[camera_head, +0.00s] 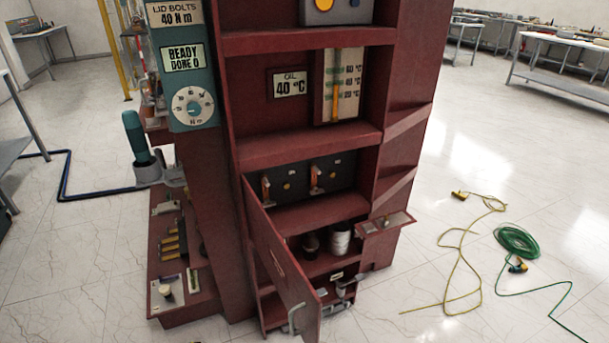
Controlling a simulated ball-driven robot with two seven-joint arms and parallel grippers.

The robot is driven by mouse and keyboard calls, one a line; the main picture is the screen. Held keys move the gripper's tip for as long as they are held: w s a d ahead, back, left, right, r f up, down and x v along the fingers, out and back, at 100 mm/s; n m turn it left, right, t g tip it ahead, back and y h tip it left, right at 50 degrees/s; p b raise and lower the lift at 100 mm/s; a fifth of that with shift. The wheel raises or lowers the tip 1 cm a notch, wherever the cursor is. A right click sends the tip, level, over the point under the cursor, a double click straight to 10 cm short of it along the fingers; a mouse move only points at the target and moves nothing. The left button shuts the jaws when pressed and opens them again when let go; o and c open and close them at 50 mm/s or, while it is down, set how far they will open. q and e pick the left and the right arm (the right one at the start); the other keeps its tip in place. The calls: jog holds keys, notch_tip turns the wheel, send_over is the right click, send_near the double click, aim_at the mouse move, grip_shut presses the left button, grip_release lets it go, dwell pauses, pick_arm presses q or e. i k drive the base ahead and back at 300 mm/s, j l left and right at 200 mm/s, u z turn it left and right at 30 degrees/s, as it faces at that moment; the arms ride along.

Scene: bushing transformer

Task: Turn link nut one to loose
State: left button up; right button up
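I cannot make out a part that is surely link nut one. A black panel (336,171) in the middle bay of the red cabinet carries two orange upright parts, left (266,189) and right (315,178), with small yellow round parts and tiny labels beside them. The labels are too small to read. A teal-handled tool (136,137) stands upright in a grey holder (148,172) left of the cabinet. A teal panel (190,95) has a white N m dial and signs reading "LID BOLTS 40 N m" and "READY DONE 0". Neither gripper shows.
The red door (283,262) stands open below the panel. Dark and white jars (339,238) stand on a lower shelf, and a small tray (386,223) juts out right. A shelf of small parts (171,245) is at left. Yellow (463,245) and green (517,240) cables lie on the floor.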

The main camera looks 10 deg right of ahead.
aim_at(316, 191)
jog(key=i+l, duration=0.1)
jog(key=l, duration=0.35)
jog(key=i+l, duration=0.1)
jog(key=l, duration=0.35)
jog(key=i+l, duration=0.1)
jog(key=l, duration=0.8)
jog(key=i+u, duration=0.05)
jog(key=i, duration=0.05)
